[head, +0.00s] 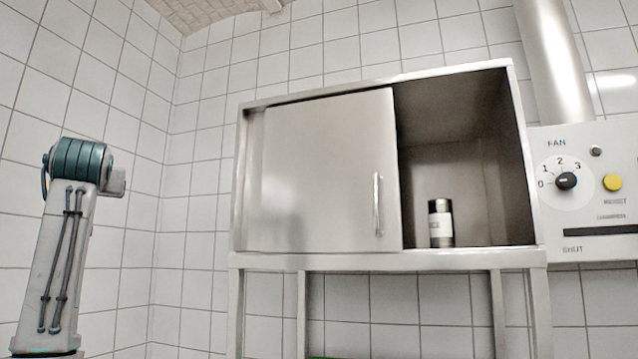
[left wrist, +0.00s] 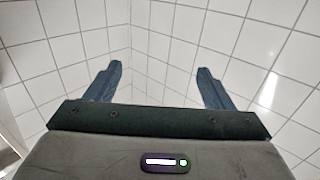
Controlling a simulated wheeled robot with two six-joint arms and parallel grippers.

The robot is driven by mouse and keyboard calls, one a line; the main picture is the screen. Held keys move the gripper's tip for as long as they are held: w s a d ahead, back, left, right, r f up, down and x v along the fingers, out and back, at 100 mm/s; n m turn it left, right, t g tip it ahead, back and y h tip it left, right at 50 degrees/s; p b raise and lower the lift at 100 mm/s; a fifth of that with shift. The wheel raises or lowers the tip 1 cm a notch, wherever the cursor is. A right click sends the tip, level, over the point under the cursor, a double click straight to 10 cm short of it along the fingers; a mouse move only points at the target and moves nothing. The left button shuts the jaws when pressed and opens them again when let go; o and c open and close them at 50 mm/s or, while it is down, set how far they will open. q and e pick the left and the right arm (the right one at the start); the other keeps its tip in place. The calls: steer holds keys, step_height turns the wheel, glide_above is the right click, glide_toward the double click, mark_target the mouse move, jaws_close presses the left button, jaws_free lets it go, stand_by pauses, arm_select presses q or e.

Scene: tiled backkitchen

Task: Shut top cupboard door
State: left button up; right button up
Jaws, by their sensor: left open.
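A steel cupboard (head: 391,258) stands on legs against the tiled wall in the head view. Its sliding door (head: 320,170) covers the left and middle part of the front, with a vertical bar handle (head: 377,205) near the door's right edge. The right part of the cupboard is open and shows the dark inside. My left arm rises at the far left of the head view, well apart from the door; its fingers are not seen there. In the left wrist view my left gripper (left wrist: 160,69) is open and empty, facing bare tiles. My right gripper is in neither view.
A dark jar with a white label (head: 441,223) stands inside the open part. A fan control panel (head: 590,190) with a dial and yellow button is to the right, below a steel pipe (head: 556,60). The space between my left arm and the cupboard looks clear.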

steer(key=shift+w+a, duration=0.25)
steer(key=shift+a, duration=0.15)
